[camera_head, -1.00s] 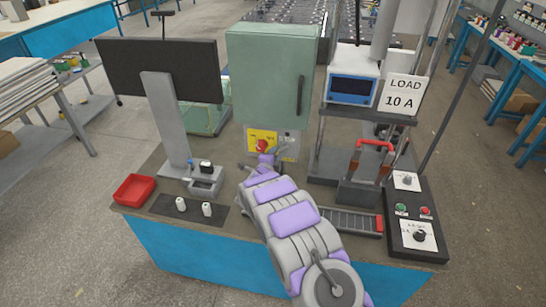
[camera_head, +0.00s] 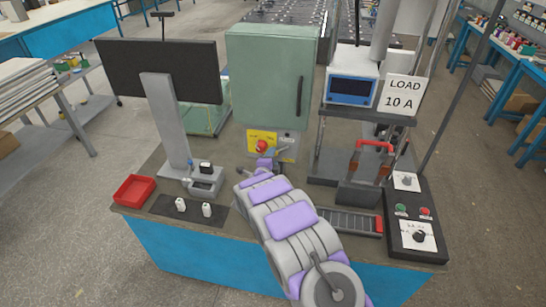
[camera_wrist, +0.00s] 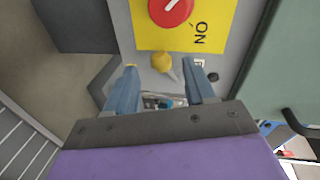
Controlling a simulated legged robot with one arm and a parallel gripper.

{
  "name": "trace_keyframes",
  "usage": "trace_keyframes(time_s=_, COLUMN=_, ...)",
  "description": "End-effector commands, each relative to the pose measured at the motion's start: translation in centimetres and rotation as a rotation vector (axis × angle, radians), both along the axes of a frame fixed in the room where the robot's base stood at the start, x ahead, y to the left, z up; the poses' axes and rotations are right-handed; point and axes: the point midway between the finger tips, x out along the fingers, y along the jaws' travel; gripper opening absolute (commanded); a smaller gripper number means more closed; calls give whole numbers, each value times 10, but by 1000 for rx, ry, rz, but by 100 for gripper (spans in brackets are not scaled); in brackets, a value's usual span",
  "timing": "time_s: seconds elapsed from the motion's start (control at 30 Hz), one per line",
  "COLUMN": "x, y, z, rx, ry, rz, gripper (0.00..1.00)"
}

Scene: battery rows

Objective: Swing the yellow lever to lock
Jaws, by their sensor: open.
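The yellow lever shows in the wrist view as a rounded yellow knob (camera_wrist: 162,62) on a short grey stem. It sits just beyond and between the two blue-grey fingertips of my gripper (camera_wrist: 163,74). My gripper is open, with a finger on each side of the knob's line, and I see no contact. In the head view my gripper (camera_head: 266,162) is at the front of the grey panel below the green cabinet, and the lever cannot be made out clearly there.
A red rotary knob (camera_wrist: 172,7) on a yellow plate (camera_wrist: 215,14) is close to the lever. The green cabinet (camera_head: 268,80) stands above the panel. A monitor (camera_head: 160,72) is to the left, and a red-handled switch (camera_head: 375,146) and control box (camera_head: 418,225) to the right.

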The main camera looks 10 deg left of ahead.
Motion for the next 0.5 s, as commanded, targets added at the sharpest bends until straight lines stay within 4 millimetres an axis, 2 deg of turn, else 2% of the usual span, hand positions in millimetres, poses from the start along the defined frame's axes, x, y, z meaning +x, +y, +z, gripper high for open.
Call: trace_keyframes(time_s=0.5, x=-93, y=12, z=18, rx=-2, ry=3, rz=6, gripper=54)
